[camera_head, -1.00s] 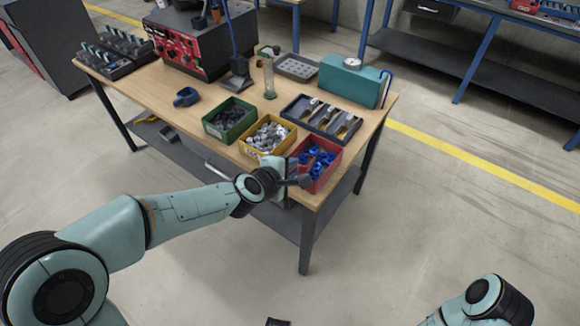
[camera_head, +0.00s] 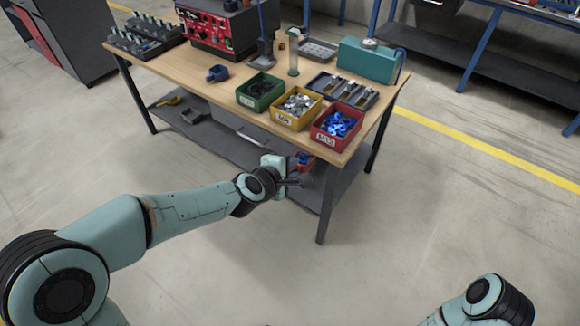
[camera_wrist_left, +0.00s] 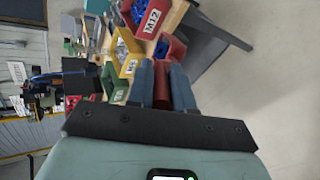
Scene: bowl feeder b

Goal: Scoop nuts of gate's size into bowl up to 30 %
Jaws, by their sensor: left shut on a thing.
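My left gripper (camera_head: 290,182) is in front of the table's front edge, below the red bin. It is shut on the red handle (camera_wrist_left: 162,88) of what looks like a red scoop (camera_head: 305,158) with blue pieces in it. The red bin (camera_head: 326,138) labelled M12 holds blue nuts. The yellow bin (camera_head: 283,119) holds silvery nuts and the green bin (camera_head: 249,102) dark ones. The red bin's label also shows in the left wrist view (camera_wrist_left: 152,18). The feeder's bowl and gate cannot be made out clearly. My right gripper is out of view.
A red control box (camera_head: 215,35) stands at the back left of the table (camera_head: 190,88). A small blue container (camera_head: 217,73), a clear cylinder (camera_head: 293,62), a dark tool tray (camera_head: 345,90) and a teal box (camera_head: 368,60) also stand there. The floor before the table is clear.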

